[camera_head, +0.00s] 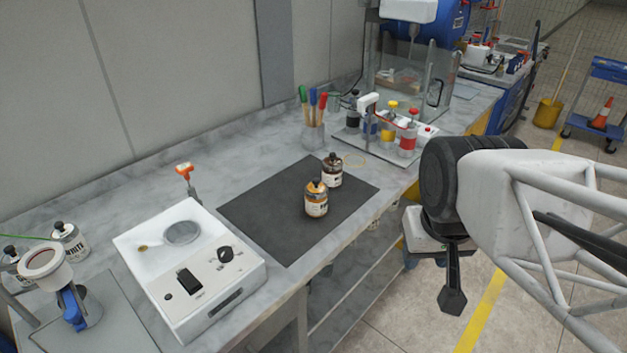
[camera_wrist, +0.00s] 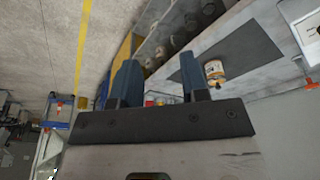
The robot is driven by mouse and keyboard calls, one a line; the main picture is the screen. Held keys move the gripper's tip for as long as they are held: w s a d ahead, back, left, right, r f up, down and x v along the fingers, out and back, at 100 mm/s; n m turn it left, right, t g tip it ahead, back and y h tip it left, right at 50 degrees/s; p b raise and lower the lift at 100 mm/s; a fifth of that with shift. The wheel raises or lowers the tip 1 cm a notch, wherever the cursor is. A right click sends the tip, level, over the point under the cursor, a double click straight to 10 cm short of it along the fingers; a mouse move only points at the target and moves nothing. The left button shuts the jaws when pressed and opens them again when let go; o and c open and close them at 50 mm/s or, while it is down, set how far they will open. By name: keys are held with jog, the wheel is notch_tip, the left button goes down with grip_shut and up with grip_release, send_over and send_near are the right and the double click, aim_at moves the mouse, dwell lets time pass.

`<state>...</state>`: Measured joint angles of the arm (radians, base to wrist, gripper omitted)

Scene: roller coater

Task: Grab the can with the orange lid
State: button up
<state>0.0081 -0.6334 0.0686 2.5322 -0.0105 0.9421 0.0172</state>
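The can with the orange lid (camera_head: 316,203) stands upright on a black mat (camera_head: 270,226) on the workbench. It also shows small in the wrist view (camera_wrist: 215,72), to the right of my fingers. A similar can with a dark brown top (camera_head: 332,172) stands close behind it to the right. My gripper (camera_head: 452,298) hangs out past the bench's front edge, to the right of the cans and well apart from them. In the wrist view its two fingers (camera_wrist: 160,80) are spread with nothing held between them.
A white device with dials (camera_head: 190,265) sits left of the mat. A cup of colored-handled tools (camera_head: 313,135) and a rack of colored bottles (camera_head: 385,140) stand behind it. The mat around the cans is otherwise clear. A shelf (camera_head: 355,290) runs below the bench.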

jog(key=o, duration=0.9)
jog(key=n+t+h, duration=0.2)
jog(key=n+h, duration=0.8)
jog(key=n, duration=1)
send_over(308, 196)
jog(key=s+d, duration=0.6)
jog(key=s, duration=0.2)
notch_tip(308, 196, down, 10)
jog(key=w+a+f+n+t, duration=0.1)
jog(key=a+n, duration=0.1)
jog(key=a, duration=0.1)
jog(key=w+a+f+n+t, duration=0.1)
jog(key=w+a+f+n, duration=0.1)
jog(key=a, duration=0.1)
jog(key=w+a+f+n+t, duration=0.1)
jog(key=w+a+n+t, duration=0.1)
jog(key=a, duration=0.1)
jog(key=shift+a+f, duration=0.1)
jog(key=shift+f, duration=0.15)
